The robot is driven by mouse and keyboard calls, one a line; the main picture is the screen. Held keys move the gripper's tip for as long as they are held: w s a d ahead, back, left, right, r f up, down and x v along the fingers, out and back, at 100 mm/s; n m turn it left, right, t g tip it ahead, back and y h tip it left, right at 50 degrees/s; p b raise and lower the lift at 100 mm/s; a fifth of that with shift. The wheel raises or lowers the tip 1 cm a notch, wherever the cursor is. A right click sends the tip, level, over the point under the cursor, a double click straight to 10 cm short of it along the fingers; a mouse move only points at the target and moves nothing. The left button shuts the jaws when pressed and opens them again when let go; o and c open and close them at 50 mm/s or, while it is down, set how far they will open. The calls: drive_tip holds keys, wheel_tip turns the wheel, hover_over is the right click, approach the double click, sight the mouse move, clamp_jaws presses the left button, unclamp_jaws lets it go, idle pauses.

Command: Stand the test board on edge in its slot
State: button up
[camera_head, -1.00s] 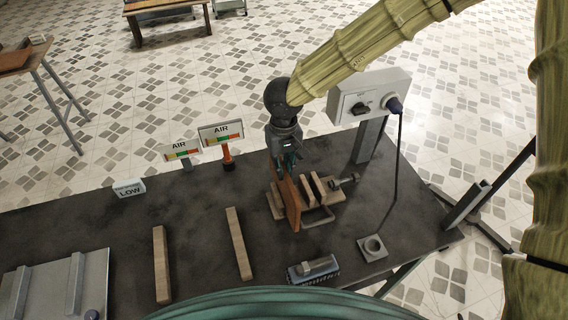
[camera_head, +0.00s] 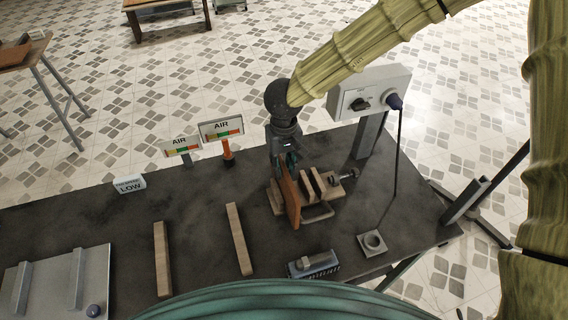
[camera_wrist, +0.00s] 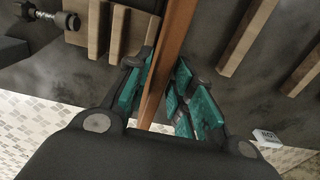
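The test board (camera_head: 290,203) is a thin orange-brown panel standing on edge, slightly tilted in the picture, at the left part of the wooden slotted fixture (camera_head: 328,191). Its lower end is at the fixture, but whether it is fully seated in a slot is hidden. In the wrist view the board (camera_wrist: 177,40) runs between the teal-padded fingers of my gripper (camera_wrist: 163,68). The pads are very close to both faces; I cannot tell whether they press on it. In the head view my gripper (camera_head: 287,160) is over the board's upper end.
A screw clamp (camera_head: 348,176) sits right of the fixture. A control box (camera_head: 370,93) stands behind. Two wooden bars (camera_head: 240,240) (camera_head: 162,260) and a grey panel (camera_head: 60,285) lie left. A blue block (camera_head: 313,265) and a square socket (camera_head: 372,243) are in front. AIR gauges (camera_head: 221,129) stand at the back edge.

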drive_tip(key=shift+r, duration=0.15)
drive_tip(key=shift+r+p, duration=2.1)
drive_tip(key=shift+p, duration=1.15)
drive_tip(key=o, duration=0.6)
drive_tip(key=shift+c, duration=0.2)
wheel_tip(320, 180, up, 12)
drive_tip(key=shift+d, duration=0.1)
